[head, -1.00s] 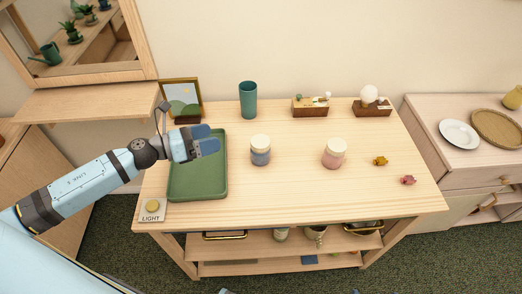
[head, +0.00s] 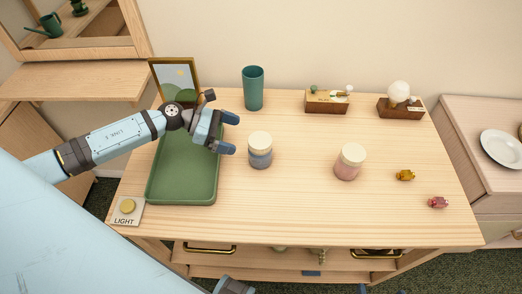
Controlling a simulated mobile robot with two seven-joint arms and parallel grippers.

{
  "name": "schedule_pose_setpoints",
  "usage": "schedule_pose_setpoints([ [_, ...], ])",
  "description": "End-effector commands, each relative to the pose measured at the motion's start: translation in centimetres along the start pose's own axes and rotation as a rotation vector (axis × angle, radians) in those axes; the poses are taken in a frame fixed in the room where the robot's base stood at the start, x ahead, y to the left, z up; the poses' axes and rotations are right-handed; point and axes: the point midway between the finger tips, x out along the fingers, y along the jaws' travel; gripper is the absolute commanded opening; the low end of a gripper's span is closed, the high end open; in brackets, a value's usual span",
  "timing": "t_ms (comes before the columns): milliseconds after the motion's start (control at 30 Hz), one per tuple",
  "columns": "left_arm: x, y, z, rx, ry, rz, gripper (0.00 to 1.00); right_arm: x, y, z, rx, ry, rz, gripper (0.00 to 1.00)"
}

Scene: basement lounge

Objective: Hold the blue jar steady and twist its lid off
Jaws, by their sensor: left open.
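The blue jar (head: 260,158) stands upright on the wooden table (head: 300,215), with its cream lid (head: 260,140) on top. My left gripper (head: 230,133) is open and empty just left of the jar, over the right edge of the green tray; its fingers point towards the jar and are apart from it. A pink jar (head: 347,168) with a cream lid stands upright to the right. Part of my right arm may show at the bottom edge, but its gripper jaws are not visible.
The green tray (head: 166,196) lies at left, with a light switch (head: 127,208) by its front corner. A teal cup (head: 253,88), a picture frame and two wooden boxes line the back. Two small pieces, yellow (head: 405,175) and pink (head: 439,202), lie at right. The front middle is clear.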

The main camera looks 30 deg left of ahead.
Motion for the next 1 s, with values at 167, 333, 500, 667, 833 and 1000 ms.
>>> schedule_pose_setpoints([
  [167,2.8,0.0,0.2,0.0,-0.002,0.0,1.0,-0.4,0.0,-0.5,-0.001,0.0,0.0,0.97],
  [333,4.0,-0.1,0.2,-0.001,-0.001,-0.001,1.0,-0.5,0.0,-0.7,-0.001,0.0,0.0,0.97],
  [500,6.2,-0.4,0.6,-0.002,-0.003,-0.001,1.0,-1.1,-0.1,-1.6,0.0,-0.001,0.0,0.97],
  [667,8.3,-0.4,0.5,-0.001,-0.001,0.0,1.0,-1.4,-0.1,-2.1,0.001,0.001,0.0,0.97],
  [833,9.0,-0.4,0.3,-0.001,0.0,0.0,1.0,-1.4,-0.1,-2.1,0.001,0.001,0.0,0.97],
  [1000,9.0,-0.4,0.3,0.0,0.0,0.0,0.95,-1.3,-0.1,-2.0,0.0,0.001,0.0,0.97],
])
